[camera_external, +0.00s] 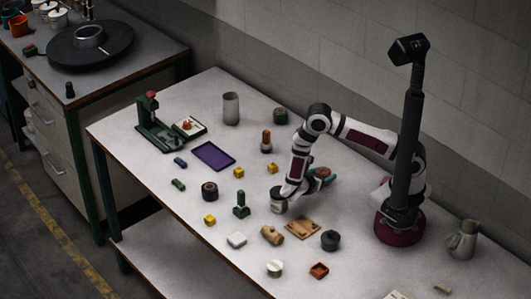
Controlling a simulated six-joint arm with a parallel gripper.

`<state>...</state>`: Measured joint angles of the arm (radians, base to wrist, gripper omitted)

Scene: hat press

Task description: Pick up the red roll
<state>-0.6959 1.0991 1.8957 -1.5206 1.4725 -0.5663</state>
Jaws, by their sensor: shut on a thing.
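My gripper (311,182) is to the right of my wrist, above the right middle part of the table, and partly hidden by the arm. It is shut on a small rounded reddish thing (322,172), which looks like the red roll. Teal shows at its right end. Its outline is small and dark here, and I cannot tell whether it touches the table.
A purple mat (213,155), a green press (152,124) and a grey cup (231,108) stand at the back left. A green stamp-like piece (241,206), a wooden plate (302,229) and a dark pot (330,240) stand in front of the arm. A jug (463,241) is at the right.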

